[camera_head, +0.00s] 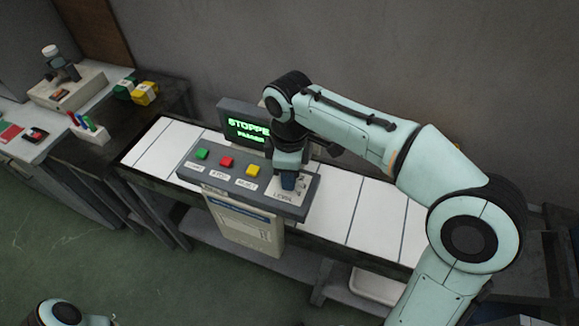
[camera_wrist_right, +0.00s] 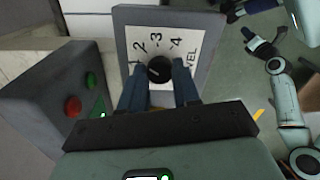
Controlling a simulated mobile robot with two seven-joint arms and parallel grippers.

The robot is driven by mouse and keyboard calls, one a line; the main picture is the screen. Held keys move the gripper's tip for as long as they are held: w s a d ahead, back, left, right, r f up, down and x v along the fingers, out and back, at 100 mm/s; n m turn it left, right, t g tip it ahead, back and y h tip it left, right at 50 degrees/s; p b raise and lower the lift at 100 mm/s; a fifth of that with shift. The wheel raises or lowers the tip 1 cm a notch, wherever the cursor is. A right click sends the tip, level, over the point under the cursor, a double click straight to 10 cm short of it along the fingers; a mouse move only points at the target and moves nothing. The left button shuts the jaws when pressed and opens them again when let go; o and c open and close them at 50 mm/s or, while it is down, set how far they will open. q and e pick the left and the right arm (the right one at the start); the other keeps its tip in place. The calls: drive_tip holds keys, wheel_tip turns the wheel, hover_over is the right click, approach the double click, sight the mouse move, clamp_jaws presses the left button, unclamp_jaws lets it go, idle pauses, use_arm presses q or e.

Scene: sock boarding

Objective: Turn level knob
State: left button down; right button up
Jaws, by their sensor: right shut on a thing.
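The level knob (camera_wrist_right: 159,68) is round and black, on a white dial plate (camera_wrist_right: 190,42) marked with numbers up to 4 and the word LEVEL, partly covered. My right gripper (camera_wrist_right: 160,80) is shut on the knob, with one blue finger on each side of it. In the head view the right gripper (camera_head: 288,182) reaches down onto the right end of the grey control panel (camera_head: 225,188) and hides the knob. Which number the knob points to is unclear. A small arm end, likely my left gripper (camera_wrist_right: 262,45), shows at the wrist view's upper right; its jaws are too small to judge.
Green (camera_head: 202,154), red (camera_head: 226,162) and yellow (camera_head: 252,170) buttons sit left of the knob. A screen (camera_head: 246,131) behind shows green text starting "STOPPE". A white slatted conveyor (camera_head: 335,205) runs behind the panel. A side bench (camera_head: 30,115) holds several small items.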

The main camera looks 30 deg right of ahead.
drive_tip(key=n+p, duration=0.1)
drive_tip(key=n, duration=0.2)
drive_tip(key=shift+r+n, duration=0.1)
drive_tip(key=shift+n, duration=0.2)
use_arm(q)
drive_tip(key=shift+w+r+p, duration=0.2)
drive_tip(key=shift+w+r, duration=0.25)
drive_tip(key=shift+r, duration=0.25)
drive_tip(key=shift+w+r+p, duration=0.2)
drive_tip(key=shift+w+r, duration=0.2)
drive_tip(key=shift+r, duration=0.25)
use_arm(e)
drive_tip(key=shift+n, duration=1.2)
use_arm(q)
drive_tip(key=shift+r, duration=0.1)
use_arm(e)
drive_tip(key=shift+n, duration=0.3)
drive_tip(key=o, duration=1.1)
drive_tip(key=shift+c, duration=0.2)
use_arm(q)
drive_tip(key=shift+t, duration=0.3)
drive_tip(key=w+r+p, duration=0.3)
drive_tip(key=shift+w+r, duration=0.3)
drive_tip(key=shift+r, duration=0.05)
use_arm(e)
wheel_tip(320, 180, up, 13)
drive_tip(key=shift+r, duration=0.15)
